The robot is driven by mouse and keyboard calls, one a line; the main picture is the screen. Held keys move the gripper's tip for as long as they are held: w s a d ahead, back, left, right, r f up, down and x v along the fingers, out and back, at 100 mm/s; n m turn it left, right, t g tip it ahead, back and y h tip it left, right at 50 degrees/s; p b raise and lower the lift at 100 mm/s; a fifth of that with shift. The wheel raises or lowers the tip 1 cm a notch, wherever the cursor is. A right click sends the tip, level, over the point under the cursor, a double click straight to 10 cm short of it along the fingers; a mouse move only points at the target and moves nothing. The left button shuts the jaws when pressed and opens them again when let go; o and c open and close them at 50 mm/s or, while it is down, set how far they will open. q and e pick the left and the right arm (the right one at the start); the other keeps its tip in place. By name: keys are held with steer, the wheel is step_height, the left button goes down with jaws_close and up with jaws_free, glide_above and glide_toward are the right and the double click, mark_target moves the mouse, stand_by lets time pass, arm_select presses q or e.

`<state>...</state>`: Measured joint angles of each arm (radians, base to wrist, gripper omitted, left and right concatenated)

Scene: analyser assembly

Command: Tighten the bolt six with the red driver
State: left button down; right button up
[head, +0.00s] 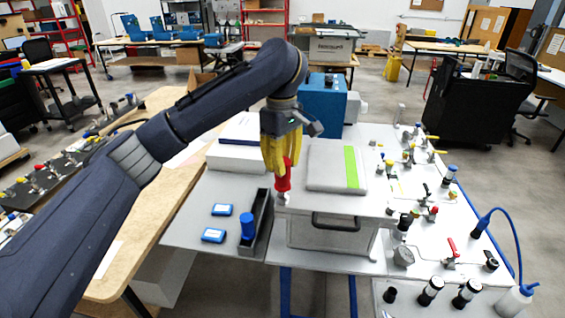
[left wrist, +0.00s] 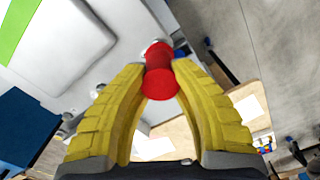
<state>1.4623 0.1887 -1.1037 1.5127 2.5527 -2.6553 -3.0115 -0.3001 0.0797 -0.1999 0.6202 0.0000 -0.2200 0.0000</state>
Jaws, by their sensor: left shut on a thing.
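My left gripper (head: 281,160) has yellow fingers, pointing down, shut on the red driver (head: 284,178). The driver stands roughly upright over the front left corner of the pale analyser housing (head: 330,236), left of its raised grey lid panel with a green stripe (head: 336,166). In the left wrist view the red driver (left wrist: 161,82) sits between the two yellow fingertips (left wrist: 159,70). Its lower end is at or just above a pale round spot at the housing edge; I cannot tell if it touches. Bolt six cannot be told apart; the driver and gripper may hide it. My right gripper is not in view.
A blue driver (head: 248,226) stands in a dark narrow tray (head: 262,222) to the left. Two small blue boxes (head: 221,210) lie beside it. A panel with valves and fittings (head: 425,200) fills the right side. A blue box-shaped unit (head: 322,98) stands behind.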

arm_select(q)
steer(key=c, duration=1.3)
jaws_free()
steer(key=n, duration=2)
steer(key=shift+d+n, duration=0.1)
steer(key=shift+n, duration=0.2)
steer(key=n, duration=0.3)
